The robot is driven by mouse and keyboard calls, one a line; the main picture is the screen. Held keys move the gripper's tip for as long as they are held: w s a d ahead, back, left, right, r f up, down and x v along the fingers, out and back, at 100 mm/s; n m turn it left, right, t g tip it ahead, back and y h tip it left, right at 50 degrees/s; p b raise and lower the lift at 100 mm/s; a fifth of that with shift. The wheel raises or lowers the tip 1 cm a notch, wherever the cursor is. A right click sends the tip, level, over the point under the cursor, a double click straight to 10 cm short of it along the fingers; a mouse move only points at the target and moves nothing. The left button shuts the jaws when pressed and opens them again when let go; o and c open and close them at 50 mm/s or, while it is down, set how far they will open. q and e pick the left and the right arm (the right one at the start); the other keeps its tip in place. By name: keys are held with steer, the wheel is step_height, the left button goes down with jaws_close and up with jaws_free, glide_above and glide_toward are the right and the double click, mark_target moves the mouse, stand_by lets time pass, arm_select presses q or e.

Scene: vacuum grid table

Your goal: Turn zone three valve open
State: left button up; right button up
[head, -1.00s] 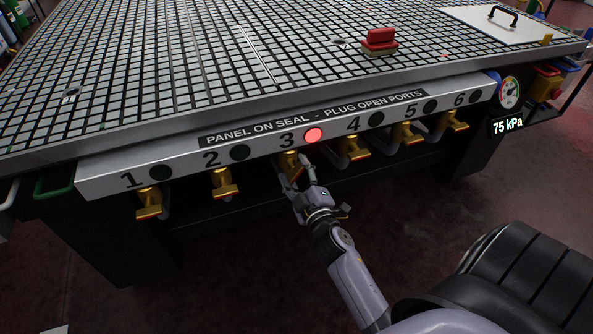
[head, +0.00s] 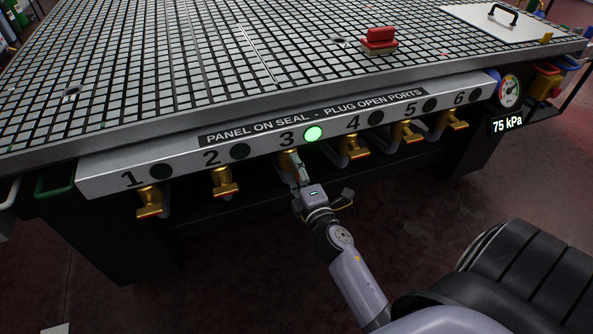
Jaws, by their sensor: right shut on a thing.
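The zone three valve (head: 288,160) is a brass valve below the number 3 on the front panel (head: 115,184) of the grid table. Its body shows above my gripper, while its handle is mostly hidden by the fingers. The round lamp (head: 313,133) beside the 3 glows green. My right gripper (head: 297,172) reaches up from below and is shut on the valve handle. My left gripper is not in view.
Neighbouring brass valves stand close by, zone two (head: 224,183) to the left and zone four (head: 355,148) to the right. A gauge (head: 509,92) sits above a 75 kPa display (head: 507,124). A red-topped block (head: 380,41) lies on the grid table (head: 150,75).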

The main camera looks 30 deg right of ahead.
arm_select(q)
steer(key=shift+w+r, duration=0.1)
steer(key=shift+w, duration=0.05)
arm_select(e)
steer(key=o, duration=1.2)
steer(key=shift+c, duration=0.2)
